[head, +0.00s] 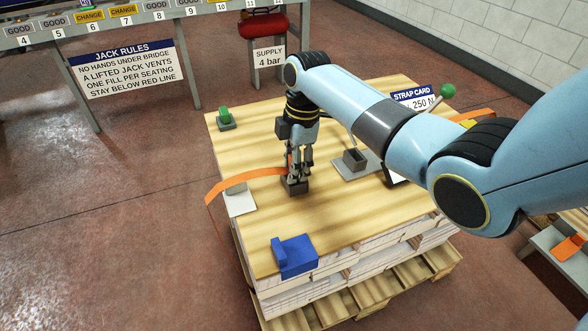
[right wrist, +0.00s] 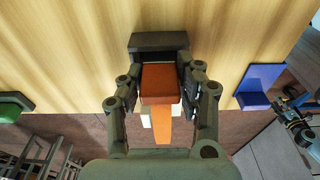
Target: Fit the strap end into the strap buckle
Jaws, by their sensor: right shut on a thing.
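The orange strap (head: 235,181) arches from a pale block at the table's left edge to my right gripper (head: 298,172). In the right wrist view my right gripper (right wrist: 160,90) is shut on the orange strap end (right wrist: 158,82), with a finger on each side. The dark grey strap buckle (right wrist: 158,42) lies on the wood just beyond the strap end; in the head view the buckle (head: 294,189) is right below the fingers. The strap end's front edge meets the buckle's near side; I cannot tell whether it is inside. My left gripper (right wrist: 291,102) shows small at the right wrist view's right edge.
A grey open box on a plate (head: 355,158) stands to the right of the gripper. A blue bracket (head: 294,257) sits at the front edge, a green block (head: 225,118) at the back left. A card sign (head: 413,97) stands behind my forearm. The front right tabletop is clear.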

